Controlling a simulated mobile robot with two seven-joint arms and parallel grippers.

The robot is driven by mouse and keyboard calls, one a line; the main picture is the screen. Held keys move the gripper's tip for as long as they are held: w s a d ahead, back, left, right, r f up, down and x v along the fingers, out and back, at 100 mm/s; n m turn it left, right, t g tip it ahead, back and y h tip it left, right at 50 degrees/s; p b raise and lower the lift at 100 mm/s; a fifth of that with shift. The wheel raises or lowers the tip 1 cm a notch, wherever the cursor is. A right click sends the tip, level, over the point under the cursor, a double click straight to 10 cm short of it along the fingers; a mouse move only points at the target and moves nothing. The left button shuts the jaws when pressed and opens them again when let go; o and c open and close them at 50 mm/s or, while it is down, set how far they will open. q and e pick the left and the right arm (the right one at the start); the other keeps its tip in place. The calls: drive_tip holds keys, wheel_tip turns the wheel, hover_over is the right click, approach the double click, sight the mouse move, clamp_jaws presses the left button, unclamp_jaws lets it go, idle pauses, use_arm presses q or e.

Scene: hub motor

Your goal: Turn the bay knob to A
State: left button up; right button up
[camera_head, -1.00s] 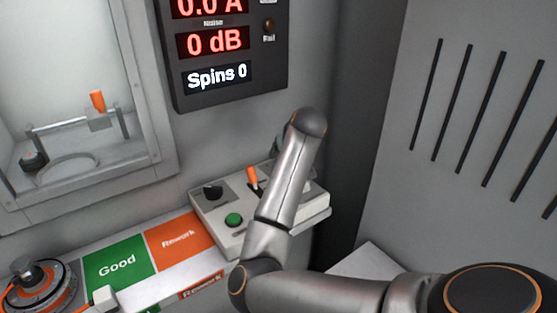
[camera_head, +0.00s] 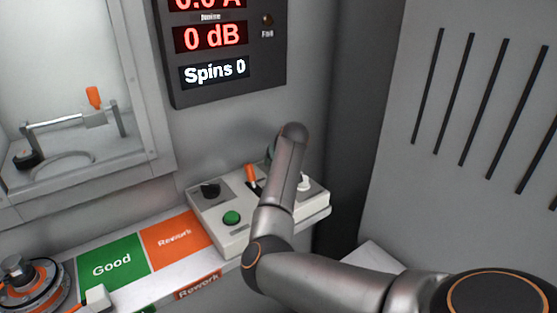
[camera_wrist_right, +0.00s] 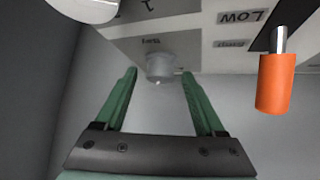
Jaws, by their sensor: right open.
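The control box (camera_head: 222,236) stands on the ledge in the head view. It carries a black knob (camera_head: 210,190), a green button (camera_head: 232,218), an orange-handled lever (camera_head: 251,173) and a white part (camera_head: 304,184) at its right. I cannot tell which is the bay knob. My right gripper (camera_wrist_right: 159,72) is open, its green fingers pointing at the box's panel. A blurred grey round part (camera_wrist_right: 160,68) shows between the fingertips; I cannot tell if they touch it. The lever's orange handle (camera_wrist_right: 276,84) is right of the fingers.
A green Good pad (camera_head: 112,264) and an orange Rework pad (camera_head: 175,238) lie left of the box. A dark display panel (camera_head: 228,90) hangs above. A framed chamber (camera_head: 160,150) is at the left, a slotted grey wall (camera_head: 400,190) at the right.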

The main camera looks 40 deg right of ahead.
clamp_jaws()
idle(0.5)
